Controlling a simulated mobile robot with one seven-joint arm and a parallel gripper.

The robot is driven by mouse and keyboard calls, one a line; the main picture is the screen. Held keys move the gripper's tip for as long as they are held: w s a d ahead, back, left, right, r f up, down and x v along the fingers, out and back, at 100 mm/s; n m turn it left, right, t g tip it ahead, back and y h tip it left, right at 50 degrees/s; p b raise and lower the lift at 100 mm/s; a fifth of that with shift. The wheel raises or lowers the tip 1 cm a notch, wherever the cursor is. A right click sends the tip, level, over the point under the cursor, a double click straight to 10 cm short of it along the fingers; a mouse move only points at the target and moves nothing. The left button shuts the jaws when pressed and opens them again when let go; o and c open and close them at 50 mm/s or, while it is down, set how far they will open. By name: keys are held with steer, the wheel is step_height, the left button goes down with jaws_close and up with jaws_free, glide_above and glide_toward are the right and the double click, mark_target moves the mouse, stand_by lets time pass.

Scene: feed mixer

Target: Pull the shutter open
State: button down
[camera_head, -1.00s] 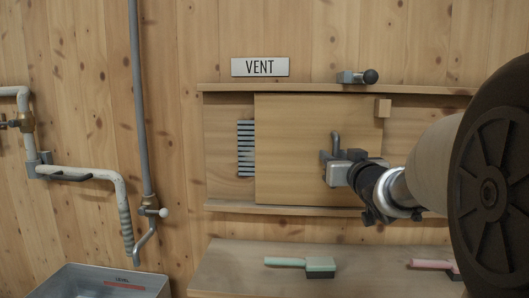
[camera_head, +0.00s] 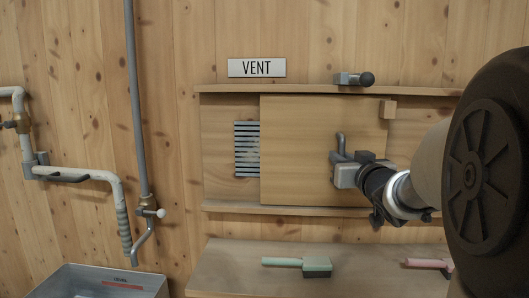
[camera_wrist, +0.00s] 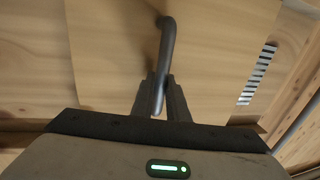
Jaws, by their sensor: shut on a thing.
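The shutter (camera_head: 300,150) is a flat wooden panel between an upper and a lower rail, under a sign reading VENT (camera_head: 256,68). Part of the slatted vent grille (camera_head: 247,149) shows at its left edge. The grille also shows in the wrist view (camera_wrist: 258,76). The shutter's grey bar handle (camera_head: 341,143) stands on its right half. My gripper (camera_head: 345,172) is at the handle. In the wrist view its two fingers (camera_wrist: 160,101) are closed around the handle (camera_wrist: 165,58). The lower part of the handle is hidden by my gripper in the head view.
A latch with a dark knob (camera_head: 362,79) sits above the upper rail (camera_head: 310,90). Below, a shelf (camera_head: 230,272) holds a green brush (camera_head: 316,264) and a pink brush (camera_head: 428,263). Pipes (camera_head: 136,100) run at left above a metal bin (camera_head: 75,283).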

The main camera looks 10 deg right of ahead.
steer(key=s+d+p, duration=0.3)
steer(key=d, duration=0.8)
steer(key=s+d+p, duration=0.3)
steer(key=d+p, duration=0.1)
steer(key=d, duration=0.6)
steer(key=shift+d, duration=0.35)
steer(key=shift+s+r, duration=0.1)
steer(key=c, duration=1.7)
jaws_free()
steer(key=shift+c, duration=0.2)
steer(key=shift+s, duration=0.1)
steer(key=s+a, duration=0.1)
steer(key=s, duration=1.6)
steer(key=shift+a, duration=0.25)
